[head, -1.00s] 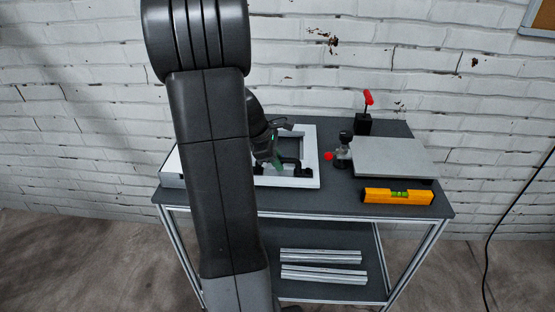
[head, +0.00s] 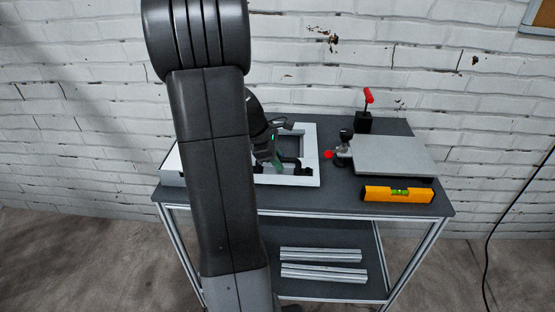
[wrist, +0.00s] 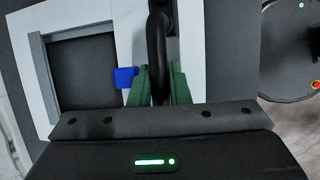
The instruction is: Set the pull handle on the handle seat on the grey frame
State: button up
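The black pull handle (wrist: 157,50) stands between the green fingers of my gripper (wrist: 158,86) in the wrist view, and they look shut on it. In the head view the handle (head: 292,161) is a dark bar over the near right part of the pale frame (head: 313,150), with my gripper (head: 277,163) at its left. The frame also shows in the wrist view (wrist: 93,17). The handle's far end lies over the frame's pale strip at the top of the wrist view. I cannot tell whether it touches. The handle seat is not clearly visible.
A blue block (wrist: 125,77) is left of the fingers. On the dark table (head: 335,207), right of the frame, are a red-knobbed clamp (head: 343,150), a grey plate (head: 393,157), a yellow level (head: 398,194) and a black box with a red lever (head: 364,122).

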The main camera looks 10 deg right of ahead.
jog(key=o, duration=0.5)
jog(key=shift+c, duration=0.2)
jog(key=w+d+r+p+v, duration=0.1)
jog(key=p+v, duration=0.7)
jog(key=v, duration=1.2)
jog(key=shift+s+d+r, duration=0.2)
jog(key=shift+s+d, duration=0.05)
jog(key=shift+d, duration=0.55)
notch_tip(320, 180, down, 12)
jog(key=d+b, duration=0.2)
jog(key=b, duration=0.5)
jog(key=shift+w+d, duration=0.2)
